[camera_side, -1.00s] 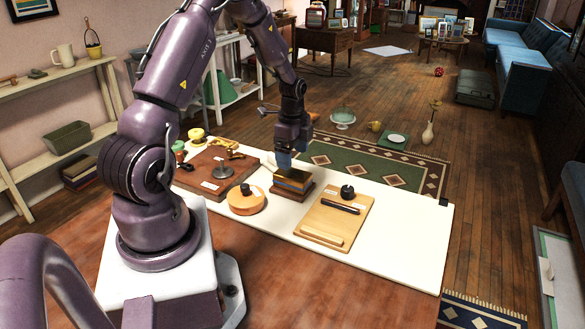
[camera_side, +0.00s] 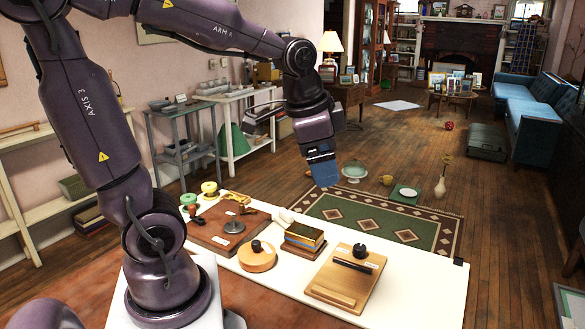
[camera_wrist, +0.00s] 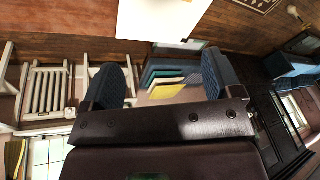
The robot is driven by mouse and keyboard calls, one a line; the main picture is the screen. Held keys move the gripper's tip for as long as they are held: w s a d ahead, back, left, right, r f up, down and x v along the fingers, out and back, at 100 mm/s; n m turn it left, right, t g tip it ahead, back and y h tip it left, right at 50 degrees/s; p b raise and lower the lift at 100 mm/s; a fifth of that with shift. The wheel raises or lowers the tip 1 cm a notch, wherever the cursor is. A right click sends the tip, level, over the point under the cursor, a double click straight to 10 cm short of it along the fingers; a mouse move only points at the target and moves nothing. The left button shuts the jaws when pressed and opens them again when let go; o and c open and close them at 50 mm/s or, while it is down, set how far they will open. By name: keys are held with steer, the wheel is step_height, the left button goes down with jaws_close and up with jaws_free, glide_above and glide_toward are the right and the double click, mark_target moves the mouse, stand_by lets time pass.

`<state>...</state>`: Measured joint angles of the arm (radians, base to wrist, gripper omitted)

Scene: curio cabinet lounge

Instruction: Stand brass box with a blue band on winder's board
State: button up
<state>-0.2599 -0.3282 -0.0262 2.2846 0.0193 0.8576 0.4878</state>
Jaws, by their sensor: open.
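The brass box with a blue band (camera_side: 304,235) sits upright on a small dark wooden base (camera_side: 302,249) on the white table top. A reddish-brown board (camera_side: 205,238) lies to its left and a pale wooden board (camera_side: 333,290) to its right. Their labels are too small to read, so I cannot tell which is the winder's board. My gripper (camera_side: 325,174) is raised above and behind the box, apart from it. In the wrist view its two blue fingers (camera_wrist: 162,70) stand wide apart with nothing held between them.
A round wooden block with a black knob (camera_side: 257,256) stands left of the box. A dark stamp-like piece (camera_side: 234,227) stands on the reddish-brown board. A black knob (camera_side: 360,250) and dark bar are on the pale board. The table's right end (camera_side: 425,285) is clear.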

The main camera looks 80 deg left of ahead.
steer(key=s+d+r+n+t+h, duration=0.1)
steer(key=s+d+n+t, duration=0.1)
steer(key=s+d, duration=0.4)
steer(key=shift+s+d+r+n, duration=0.3)
steer(key=shift+s+r+n, duration=0.05)
steer(key=shift+s+n, duration=0.15)
stand_by(0.6)
